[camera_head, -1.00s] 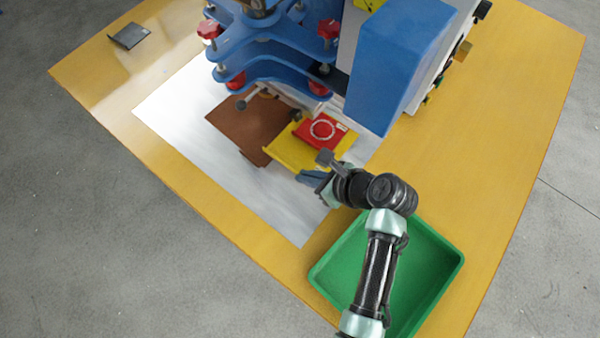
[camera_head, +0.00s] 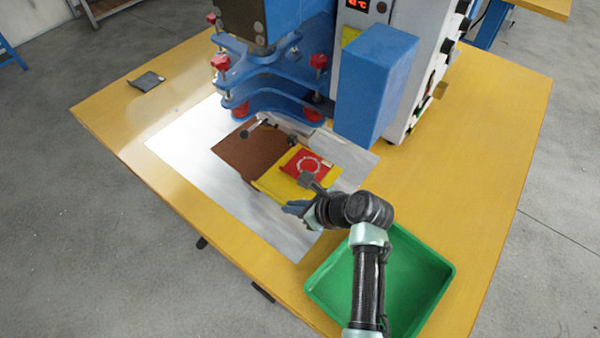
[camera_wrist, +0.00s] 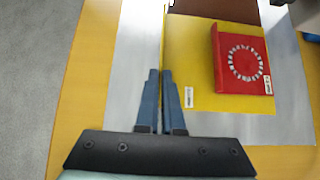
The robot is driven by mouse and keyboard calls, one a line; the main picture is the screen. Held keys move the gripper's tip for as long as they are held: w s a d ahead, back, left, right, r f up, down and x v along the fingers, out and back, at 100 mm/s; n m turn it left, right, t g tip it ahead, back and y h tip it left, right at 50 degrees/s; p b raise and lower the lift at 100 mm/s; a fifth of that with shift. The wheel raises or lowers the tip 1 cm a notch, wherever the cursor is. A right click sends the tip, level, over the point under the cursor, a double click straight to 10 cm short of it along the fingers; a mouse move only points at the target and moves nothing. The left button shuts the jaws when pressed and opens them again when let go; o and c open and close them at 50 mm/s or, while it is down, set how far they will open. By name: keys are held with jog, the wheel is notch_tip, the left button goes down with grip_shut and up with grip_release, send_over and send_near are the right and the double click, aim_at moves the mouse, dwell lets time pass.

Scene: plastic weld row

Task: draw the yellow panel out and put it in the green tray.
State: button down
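The yellow panel (camera_head: 269,184) lies on the pale plate under the blue press, with a raised edge along its left side in the wrist view (camera_wrist: 200,60). A red piece (camera_head: 304,165) with a ring of white marks lies on it. My gripper (camera_wrist: 164,75) is at the panel's near left edge; its two blue-grey fingers stand close together on either side of that edge, shut on it. The head view partly hides this contact behind my wrist. The green tray (camera_head: 325,285) stands at the table's near right, partly covered by my arm. No contents show in it.
A brown panel (camera_head: 235,153) lies beside the yellow one, further left. The blue press (camera_head: 285,100) with red knobs and a blue box (camera_head: 375,85) stand behind. A small dark item (camera_head: 146,81) lies far left. The yellow table (camera_head: 470,170) is clear at right.

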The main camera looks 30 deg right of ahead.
jog(key=s+a+p, duration=0.1)
jog(key=a, duration=0.2)
jog(key=s+a+p, duration=0.1)
jog(key=a+p, duration=0.1)
jog(key=a, duration=0.2)
jog(key=s+a+p, duration=0.2)
jog(key=a, duration=0.1)
jog(key=shift+a+r, duration=0.15)
jog(key=shift+a, duration=0.15)
jog(key=shift+s+a+p, duration=0.2)
jog(key=shift+a+p, duration=0.3)
jog(key=shift+a, duration=0.3)
